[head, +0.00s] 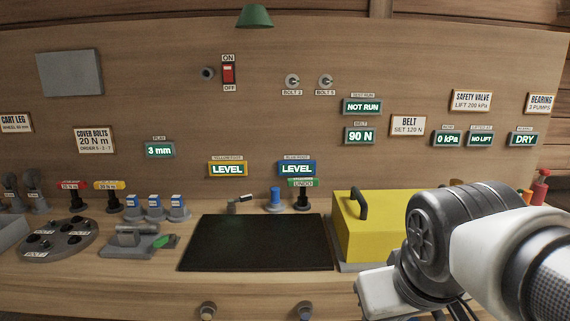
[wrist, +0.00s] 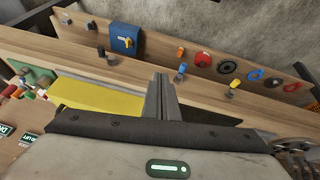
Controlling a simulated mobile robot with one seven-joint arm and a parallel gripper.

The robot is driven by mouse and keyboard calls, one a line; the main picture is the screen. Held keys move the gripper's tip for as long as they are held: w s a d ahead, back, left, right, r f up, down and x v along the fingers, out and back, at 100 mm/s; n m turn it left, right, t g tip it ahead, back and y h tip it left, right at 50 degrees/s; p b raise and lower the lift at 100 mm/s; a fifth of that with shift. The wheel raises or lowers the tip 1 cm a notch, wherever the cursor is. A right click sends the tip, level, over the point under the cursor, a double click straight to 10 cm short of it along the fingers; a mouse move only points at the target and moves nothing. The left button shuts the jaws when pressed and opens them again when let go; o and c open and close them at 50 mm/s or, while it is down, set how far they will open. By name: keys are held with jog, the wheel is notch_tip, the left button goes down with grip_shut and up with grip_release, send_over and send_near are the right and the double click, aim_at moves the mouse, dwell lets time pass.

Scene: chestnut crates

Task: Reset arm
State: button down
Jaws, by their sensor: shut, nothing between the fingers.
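My arm enters the head view from the lower right, in front of the yellow box. My gripper's fingers are not clear in that view. In the wrist view my gripper (wrist: 161,98) is shut, its two grey fingers together with nothing between them. The yellow box (head: 378,225) with a dark handle stands right of the black mat (head: 255,243). The box also shows in the wrist view (wrist: 95,97), left of the fingers. The fingers point over a wooden ledge and appear apart from everything.
The black mat is bare. A round grey tray (head: 58,242) and a grey fixture (head: 130,240) with a green part stand to its left. Blue-topped pieces (head: 155,208) stand behind. The wooden back panel carries signs, displays and a red switch (head: 228,74). A green lamp (head: 255,16) hangs above.

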notch_tip(320, 180, up, 20)
jog(key=s+a+m+p, duration=0.1)
jog(key=s+p, duration=0.1)
jog(key=p, duration=1.7)
jog(key=shift+a+f+y, duration=0.15)
jog(key=shift+a+y, duration=0.1)
jog(key=shift+y, duration=0.15)
